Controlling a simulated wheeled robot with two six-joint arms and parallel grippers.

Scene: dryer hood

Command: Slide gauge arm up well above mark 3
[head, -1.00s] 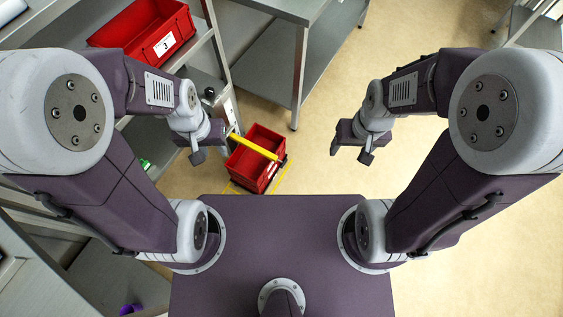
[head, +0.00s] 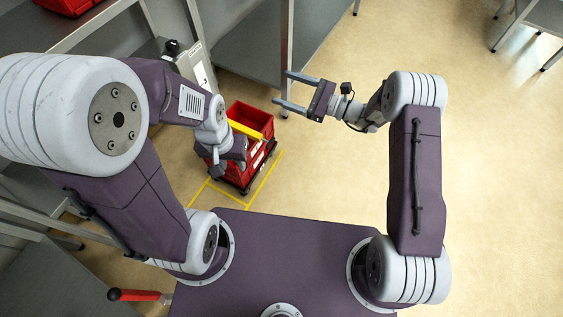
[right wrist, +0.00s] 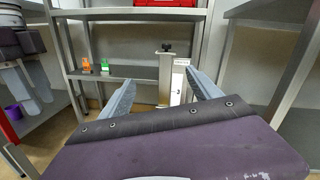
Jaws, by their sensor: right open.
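A grey metal post fixture with a black knob (head: 172,46) and a white label stands at the shelf rack in the head view. It also shows between my right fingers in the right wrist view, with a dark knob (right wrist: 167,47) on top and a white marked strip (right wrist: 179,76).
A red crate (head: 251,118) on a cart with a yellow handle stands within yellow floor lines near my left gripper. Metal shelves (right wrist: 113,73) carry orange and green items. A steel table (head: 262,40) stands behind. Open floor (head: 340,190) lies in the middle and right.

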